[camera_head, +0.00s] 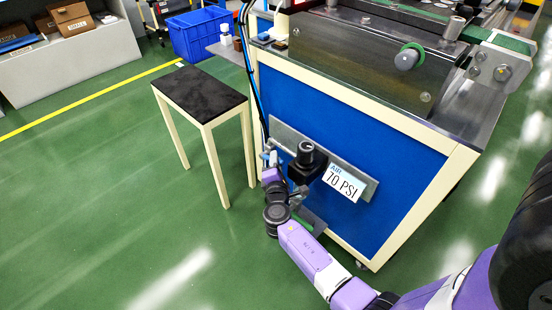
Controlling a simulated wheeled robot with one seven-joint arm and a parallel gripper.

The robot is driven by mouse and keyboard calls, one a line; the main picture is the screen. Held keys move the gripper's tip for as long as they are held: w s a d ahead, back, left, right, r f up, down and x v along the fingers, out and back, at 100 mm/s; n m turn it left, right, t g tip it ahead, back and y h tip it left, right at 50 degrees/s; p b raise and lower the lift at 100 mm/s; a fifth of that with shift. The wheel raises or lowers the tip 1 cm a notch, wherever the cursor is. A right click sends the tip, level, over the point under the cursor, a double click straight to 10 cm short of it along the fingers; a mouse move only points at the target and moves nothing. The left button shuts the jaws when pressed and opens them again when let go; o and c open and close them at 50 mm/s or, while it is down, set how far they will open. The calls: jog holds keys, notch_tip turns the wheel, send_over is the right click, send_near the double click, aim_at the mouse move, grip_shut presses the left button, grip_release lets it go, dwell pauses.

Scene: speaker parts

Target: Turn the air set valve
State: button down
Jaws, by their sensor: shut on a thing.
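The air set (305,160) is a black regulator with a round knob on top. It sits on a grey plate (287,134) fixed to the blue side panel of the workbench. My gripper (269,157) is at the left end of this plate, just left of the black regulator. It is shut on a small part there, which I take to be the air set valve. The fingers and wrist hide most of that valve, so its handle angle cannot be made out. A white sign (343,183) reading "AIR 70 PSI" is on the plate's right.
A small black-topped table (199,95) stands left of the workbench (400,130). A blue crate (198,33) is behind it. Blue and black hoses (250,62) run down the bench's left corner. The green floor at front left is clear.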

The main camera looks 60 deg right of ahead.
jog(key=shift+w+a, duration=0.1)
jog(key=c, duration=1.3)
grip_release()
jog(key=shift+c, duration=0.2)
jog(key=p+v, duration=0.1)
jog(key=v, duration=0.6)
jog(key=shift+s+a, duration=0.25)
jog(key=shift+a, duration=0.05)
